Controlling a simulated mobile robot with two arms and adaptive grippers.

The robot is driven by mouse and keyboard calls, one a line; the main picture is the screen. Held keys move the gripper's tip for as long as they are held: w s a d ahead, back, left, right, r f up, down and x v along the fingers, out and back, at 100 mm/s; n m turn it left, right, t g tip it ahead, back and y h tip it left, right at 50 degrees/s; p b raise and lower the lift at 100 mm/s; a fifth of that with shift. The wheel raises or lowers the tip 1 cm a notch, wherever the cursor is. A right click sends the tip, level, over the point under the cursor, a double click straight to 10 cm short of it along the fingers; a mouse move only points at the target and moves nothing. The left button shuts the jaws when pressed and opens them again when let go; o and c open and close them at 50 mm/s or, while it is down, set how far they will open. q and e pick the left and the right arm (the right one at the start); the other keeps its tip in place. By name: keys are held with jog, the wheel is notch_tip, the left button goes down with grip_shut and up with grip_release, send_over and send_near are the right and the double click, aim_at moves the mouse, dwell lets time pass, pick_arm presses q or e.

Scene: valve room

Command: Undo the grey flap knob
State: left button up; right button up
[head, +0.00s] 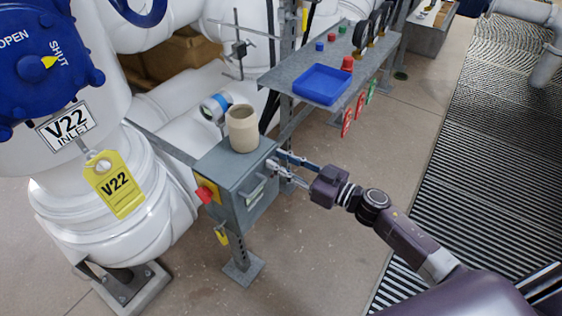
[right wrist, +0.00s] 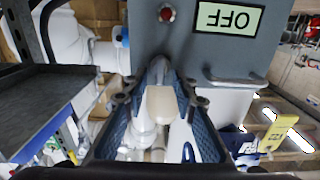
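The grey box (head: 237,178) stands on a post, with a pale label on its front. The right wrist view shows its grey face (right wrist: 200,45) with an upside-down OFF label (right wrist: 227,17). My right gripper (head: 281,165) reaches in from the right, its fingertips at the box's right front edge. In the right wrist view its two blue-lined fingers (right wrist: 160,85) point at the box, with a pale grey, knob-like piece (right wrist: 160,103) between them. I cannot tell whether they grip it. The flap knob is mostly hidden by the fingers in the head view. My left gripper is out of view.
A beige cup (head: 242,128) stands on top of the box, beside a gauge (head: 215,107). A red-and-yellow switch (head: 207,192) is on its left side. A shelf with a blue tray (head: 321,84) is behind. White pipes are at left; open floor (head: 330,250) lies below.

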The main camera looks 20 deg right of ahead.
grip_shut()
